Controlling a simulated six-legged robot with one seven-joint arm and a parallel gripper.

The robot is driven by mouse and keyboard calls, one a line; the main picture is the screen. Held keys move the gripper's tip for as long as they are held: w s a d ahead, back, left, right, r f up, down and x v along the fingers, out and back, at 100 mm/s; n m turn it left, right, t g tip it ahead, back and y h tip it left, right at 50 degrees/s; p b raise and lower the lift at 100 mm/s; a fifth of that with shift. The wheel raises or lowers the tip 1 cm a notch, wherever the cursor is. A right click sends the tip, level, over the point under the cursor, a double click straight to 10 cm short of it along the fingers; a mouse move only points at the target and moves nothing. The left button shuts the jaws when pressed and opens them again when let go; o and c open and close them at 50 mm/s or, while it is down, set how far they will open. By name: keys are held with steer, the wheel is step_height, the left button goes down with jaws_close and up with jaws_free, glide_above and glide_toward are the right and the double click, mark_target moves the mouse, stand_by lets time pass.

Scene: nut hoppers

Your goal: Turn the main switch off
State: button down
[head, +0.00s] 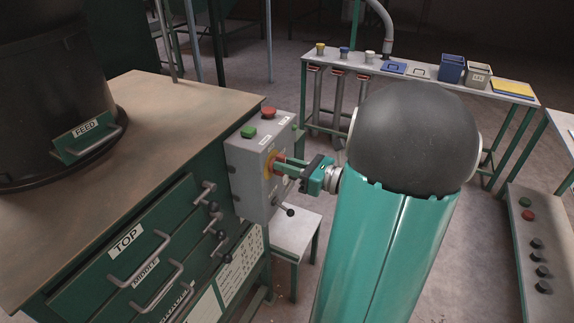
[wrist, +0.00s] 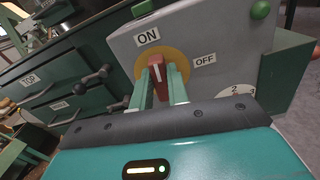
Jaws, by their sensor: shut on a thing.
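The main switch is a red handle on a yellow round plate, on the front of a grey control box (head: 246,172). In the wrist view the red handle (wrist: 157,66) has a white line and points up towards the ON label (wrist: 148,37). The OFF label (wrist: 204,60) is to the right of the yellow plate (wrist: 180,55). My gripper (wrist: 160,80) has its two green fingers closed on either side of the handle. In the head view my gripper (head: 281,166) reaches the box from the right, and the fingers hide part of the switch.
A green button (head: 248,132) and a red button (head: 268,112) sit on top of the box. A dark-knobbed lever (head: 284,209) sticks out below the switch. Drawers with handles (head: 140,262) are to the left. A bench with bins (head: 452,68) stands behind.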

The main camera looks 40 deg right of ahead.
steer(key=m, duration=1.1)
steer(key=d+f+m, duration=0.1)
steer(key=m, duration=0.4)
steer(key=shift+w+f+m, duration=0.1)
steer(key=shift+w+m, duration=0.1)
steer(key=shift+m, duration=0.1)
stand_by(0.3)
steer(key=c, duration=1.4)
jaws_free()
steer(key=shift+o, duration=0.2)
steer(key=shift+s+d, duration=0.1)
steer(key=v, duration=1.3)
steer(key=shift+s, duration=0.3)
